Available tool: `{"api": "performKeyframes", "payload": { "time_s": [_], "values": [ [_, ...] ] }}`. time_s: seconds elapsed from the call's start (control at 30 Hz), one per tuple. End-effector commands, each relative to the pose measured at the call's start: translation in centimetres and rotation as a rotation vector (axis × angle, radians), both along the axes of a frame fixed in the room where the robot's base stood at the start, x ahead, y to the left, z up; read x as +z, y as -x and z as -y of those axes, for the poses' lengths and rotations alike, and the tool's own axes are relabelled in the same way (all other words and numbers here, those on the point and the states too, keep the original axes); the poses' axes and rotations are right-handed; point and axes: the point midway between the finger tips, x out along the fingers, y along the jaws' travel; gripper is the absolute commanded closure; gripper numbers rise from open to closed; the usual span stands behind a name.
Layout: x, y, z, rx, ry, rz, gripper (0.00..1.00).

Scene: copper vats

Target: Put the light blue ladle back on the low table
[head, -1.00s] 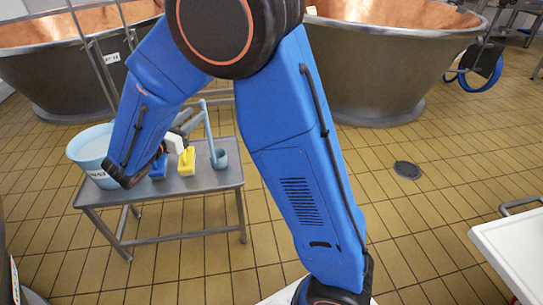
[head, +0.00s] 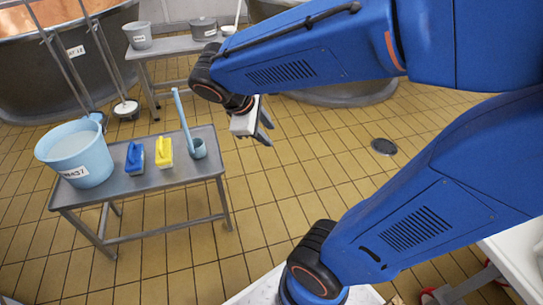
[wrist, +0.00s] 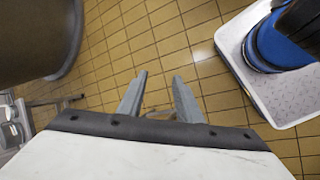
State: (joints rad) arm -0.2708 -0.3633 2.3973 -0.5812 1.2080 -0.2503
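The light blue ladle (head: 198,149) stands on the right end of the low grey table (head: 135,190), its cup down on the top and its long handle rising, leaning left. My gripper (head: 266,130) hangs over the floor to the right of the table, clear of the ladle. In the wrist view its two fingers (wrist: 158,85) are spread, with only tiled floor showing between them. The ladle cannot be made out in the wrist view.
A light blue bucket (head: 78,155), a blue brush (head: 135,158) and a yellow brush (head: 164,152) share the low table. Another grey table (head: 170,48) with containers stands behind, near large copper vats. Tiled floor right of the low table is open, with a drain (head: 383,146).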

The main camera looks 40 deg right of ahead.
Motion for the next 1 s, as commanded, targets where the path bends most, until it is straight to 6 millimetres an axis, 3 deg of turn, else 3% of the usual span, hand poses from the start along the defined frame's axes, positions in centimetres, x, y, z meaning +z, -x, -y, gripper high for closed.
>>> {"api": "performKeyframes", "payload": {
  "time_s": [0.1,0.4,0.7,1.0],
  "values": [
    [-0.2,2.7,-0.3,-0.126,-0.14,0.091,0.68],
    [-0.2,7.4,-2.7,-0.43,-0.477,0.324,0.68],
    [0.3,9.0,-4.6,-0.603,-0.676,0.467,0.68],
    [0.4,9.1,-4.8,-0.618,-0.694,0.479,0.68]
  ]
}}
